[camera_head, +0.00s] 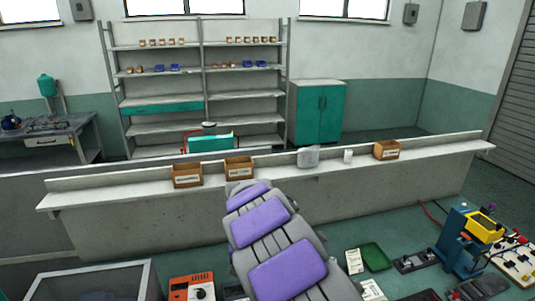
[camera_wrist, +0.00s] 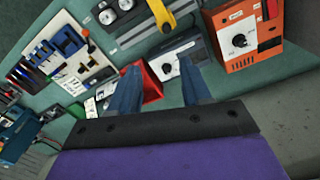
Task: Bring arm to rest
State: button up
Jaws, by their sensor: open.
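My arm (camera_head: 262,226), grey with purple panels, reaches up from the bottom middle of the head view toward the long grey ledge. My gripper's fingers do not show clearly in that view. In the wrist view my gripper (camera_wrist: 158,68) is open, its two blue-grey fingers apart. I see nothing held between them.
The ledge (camera_head: 110,200) carries cardboard boxes (camera_head: 187,175) and small white items. An orange dial box (camera_head: 191,288) and a blue device with a yellow top (camera_head: 470,235) stand in front. Shelves (camera_head: 160,88) and a green cabinet (camera_head: 318,110) stand behind.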

jog(key=s+d+r+m+b, duration=0.1)
jog(key=s+d+r, duration=0.2)
jog(key=s+d, duration=0.35)
jog(key=s+d+r+b, duration=0.1)
jog(key=s+d+r, duration=0.3)
jog(key=s+d, duration=0.3)
jog(key=s+d+f+g+b, duration=0.1)
jog(key=s+d, duration=0.2)
jog(key=s, duration=0.8)
jog(key=s+d+f+n+b, duration=0.1)
jog(key=s+d, duration=0.3)
jog(key=s, duration=0.8)
jog(key=shift+f+n+g, duration=0.3)
jog(key=shift+f+g, duration=0.1)
jog(key=shift+f, duration=0.05)
jog(key=shift+c, duration=0.5)
